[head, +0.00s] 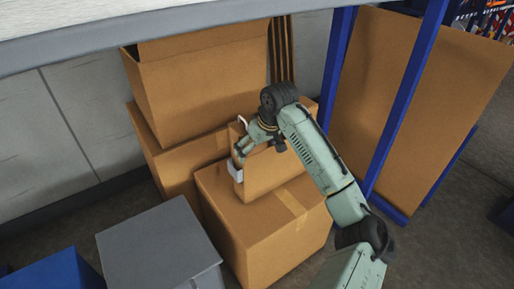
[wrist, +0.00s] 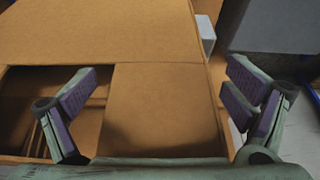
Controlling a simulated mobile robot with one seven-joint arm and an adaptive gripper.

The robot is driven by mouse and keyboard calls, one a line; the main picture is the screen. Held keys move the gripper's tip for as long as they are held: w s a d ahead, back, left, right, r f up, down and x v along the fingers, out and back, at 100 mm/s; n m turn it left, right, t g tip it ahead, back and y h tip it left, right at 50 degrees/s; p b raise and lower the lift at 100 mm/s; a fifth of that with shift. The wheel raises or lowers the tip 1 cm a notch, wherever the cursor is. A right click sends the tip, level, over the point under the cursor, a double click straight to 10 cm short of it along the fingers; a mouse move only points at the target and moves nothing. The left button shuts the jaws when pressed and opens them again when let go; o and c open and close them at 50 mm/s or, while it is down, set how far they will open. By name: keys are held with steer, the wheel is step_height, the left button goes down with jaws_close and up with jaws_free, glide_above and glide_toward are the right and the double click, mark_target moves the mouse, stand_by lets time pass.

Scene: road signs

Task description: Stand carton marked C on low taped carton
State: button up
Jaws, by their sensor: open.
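The low taped carton (head: 245,232) is a brown box with a strip of tape across its top, in the lower middle of the head view. A smaller brown carton (head: 272,172) stands upright on top of it; I take this for the carton marked C, but no letter shows. My gripper (head: 239,148) is at this carton's upper left side, with its fingers spread. In the wrist view my gripper (wrist: 160,100) is open, with a brown carton face between and beyond its two fingers. Whether the fingers touch it is unclear. My arm hides part of the small carton.
A large carton (head: 205,90) sits on another carton (head: 175,165) behind, against the wall. A grey box (head: 160,250) and a blue one (head: 55,272) stand at the front left. A blue rack post (head: 405,100) and a tall brown panel (head: 425,110) are at right.

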steer(key=shift+r, duration=0.1)
steer(key=b+v, duration=0.2)
steer(key=v, duration=1)
